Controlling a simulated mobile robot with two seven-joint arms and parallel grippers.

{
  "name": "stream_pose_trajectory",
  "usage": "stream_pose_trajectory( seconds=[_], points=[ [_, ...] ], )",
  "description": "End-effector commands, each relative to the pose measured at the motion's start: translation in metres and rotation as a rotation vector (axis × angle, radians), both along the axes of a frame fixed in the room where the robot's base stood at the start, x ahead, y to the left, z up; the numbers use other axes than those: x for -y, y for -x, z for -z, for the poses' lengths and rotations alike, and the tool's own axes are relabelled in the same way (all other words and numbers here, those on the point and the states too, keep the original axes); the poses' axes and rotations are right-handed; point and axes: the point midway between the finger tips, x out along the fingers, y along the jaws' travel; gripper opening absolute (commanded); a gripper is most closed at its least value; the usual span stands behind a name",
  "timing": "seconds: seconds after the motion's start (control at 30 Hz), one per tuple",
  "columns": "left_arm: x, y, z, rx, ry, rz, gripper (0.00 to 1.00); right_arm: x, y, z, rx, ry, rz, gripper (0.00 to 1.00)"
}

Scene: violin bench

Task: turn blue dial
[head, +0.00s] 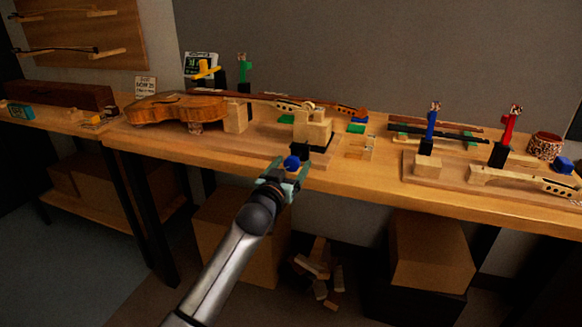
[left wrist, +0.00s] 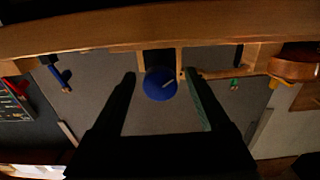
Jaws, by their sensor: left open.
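The blue dial (head: 291,162) is a round blue knob at the front of a black block (head: 314,151) near the bench's front edge. In the left wrist view the blue dial (left wrist: 160,83) shows a pale pointer line slanting up to the right. My left gripper (head: 284,176) is at the dial in the head view. In the left wrist view its two dark fingers (left wrist: 164,88) are spread, one on each side of the dial, with gaps between. I cannot tell how deep the dial sits between them. My right gripper is not in view.
A violin (head: 176,108) lies on the bench to the left. Wooden blocks (head: 312,128) stand just behind the dial. A blue lever (head: 431,122) and a red lever (head: 508,126) stand to the right. A cardboard box (head: 432,252) is below the bench.

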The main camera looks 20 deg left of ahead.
Motion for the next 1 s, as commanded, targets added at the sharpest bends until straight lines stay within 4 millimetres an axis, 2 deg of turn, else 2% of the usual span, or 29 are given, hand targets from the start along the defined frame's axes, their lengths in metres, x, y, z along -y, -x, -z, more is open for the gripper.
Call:
stream_pose_trajectory(
  seconds=[0.17,0.83,0.87,1.0],
  points=[
    [0.0002,0.0001,-0.0001,0.000,0.000,0.000,0.78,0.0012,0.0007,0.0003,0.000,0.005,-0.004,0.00],
    [0.0000,0.0003,0.0002,-0.001,0.000,0.000,0.03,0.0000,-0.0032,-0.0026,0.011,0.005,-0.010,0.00],
    [0.0001,0.0003,0.0002,-0.001,0.000,0.000,0.00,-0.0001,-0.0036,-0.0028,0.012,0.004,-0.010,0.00],
    [0.0000,0.0003,0.0002,-0.001,-0.001,0.000,0.00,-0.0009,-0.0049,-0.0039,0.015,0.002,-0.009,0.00]
  ],
)
